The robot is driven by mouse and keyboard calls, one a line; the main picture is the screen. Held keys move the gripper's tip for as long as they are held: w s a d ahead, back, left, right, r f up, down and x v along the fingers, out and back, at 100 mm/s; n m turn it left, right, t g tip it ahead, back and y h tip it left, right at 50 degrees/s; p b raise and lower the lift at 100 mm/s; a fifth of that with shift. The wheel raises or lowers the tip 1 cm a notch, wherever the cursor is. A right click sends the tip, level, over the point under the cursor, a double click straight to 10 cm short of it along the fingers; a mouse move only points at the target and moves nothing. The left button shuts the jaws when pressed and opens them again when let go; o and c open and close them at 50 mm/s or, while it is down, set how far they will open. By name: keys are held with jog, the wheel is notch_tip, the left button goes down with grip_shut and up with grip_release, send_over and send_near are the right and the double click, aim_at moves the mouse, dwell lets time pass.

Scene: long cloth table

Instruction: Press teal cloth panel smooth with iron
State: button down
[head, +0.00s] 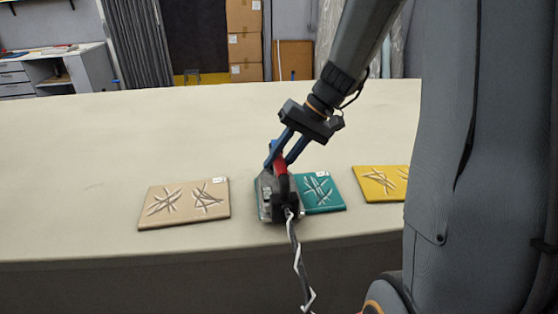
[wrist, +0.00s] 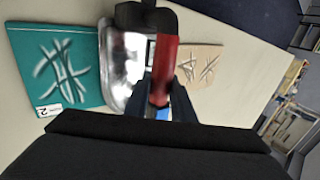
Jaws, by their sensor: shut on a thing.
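The iron (head: 266,197) has a metal body, a dark heel and a red handle, and it also shows in the wrist view (wrist: 122,72). It is over the left part of the teal cloth panel (head: 332,206). I cannot tell whether its sole touches the cloth. My gripper (head: 281,160) is shut on the red handle. The panel's right part is bare and shows pale crease marks; it also shows in the wrist view (wrist: 84,80), with a small white tag marked 2. The panel's left part is hidden under the iron.
A tan panel (head: 184,219) with crease marks lies to the left and a yellow panel (head: 372,186) to the right, partly hidden by my arm. The iron's cord (head: 298,262) hangs over the front edge of the long table (head: 80,150). The table behind the panels is clear.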

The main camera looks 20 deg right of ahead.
dwell(0.3)
jog(key=shift+r+p, duration=2.6)
jog(key=shift+r, duration=1)
jog(key=shift+w, duration=0.1)
